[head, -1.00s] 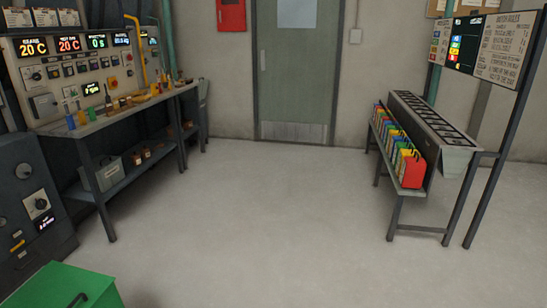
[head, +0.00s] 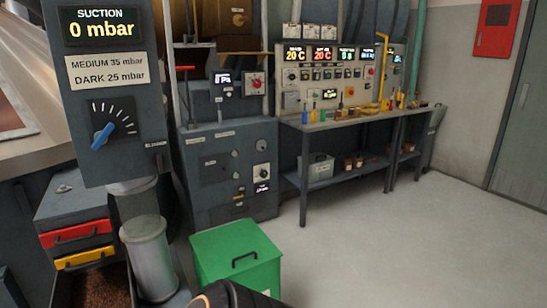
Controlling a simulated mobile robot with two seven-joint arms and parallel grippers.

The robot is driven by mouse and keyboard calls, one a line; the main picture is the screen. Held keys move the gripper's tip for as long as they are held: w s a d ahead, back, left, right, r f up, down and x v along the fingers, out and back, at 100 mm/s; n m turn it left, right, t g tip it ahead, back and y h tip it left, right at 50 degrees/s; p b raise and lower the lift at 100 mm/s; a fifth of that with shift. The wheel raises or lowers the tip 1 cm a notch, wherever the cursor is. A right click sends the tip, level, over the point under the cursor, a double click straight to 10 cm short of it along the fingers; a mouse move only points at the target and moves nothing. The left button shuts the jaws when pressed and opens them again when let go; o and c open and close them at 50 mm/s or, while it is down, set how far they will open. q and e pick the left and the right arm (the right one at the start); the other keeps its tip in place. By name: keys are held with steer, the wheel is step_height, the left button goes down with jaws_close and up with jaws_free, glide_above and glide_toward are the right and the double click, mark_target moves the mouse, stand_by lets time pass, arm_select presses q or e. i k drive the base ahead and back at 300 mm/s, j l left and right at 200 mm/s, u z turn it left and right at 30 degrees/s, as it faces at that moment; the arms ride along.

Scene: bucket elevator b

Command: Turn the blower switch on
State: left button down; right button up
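No switch carries a label I can read as blower. A grey panel (head: 88,170) at the left has a display reading SUCTION 0 mbar (head: 101,25) and a sign (head: 106,72) for MEDIUM 35 mbar and DARK 25 mbar. Below is a blue pointer knob (head: 103,136) on a marked dial. A grey cabinet behind has a red rotary switch (head: 256,84), a small lit display (head: 222,78) and a dark knob on a white plate (head: 261,172). Neither gripper shows. A dark rounded part at the bottom edge seems to be my own arm.
A green bin (head: 238,258) with a black handle stands in front of the cabinet. Red (head: 76,233) and yellow (head: 83,258) drawers and a metal cylinder (head: 149,258) are at the lower left. A workbench (head: 350,124) stands behind. The floor (head: 400,240) at right is clear.

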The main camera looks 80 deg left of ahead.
mark_target(158, 160)
steer(key=u, duration=1.3)
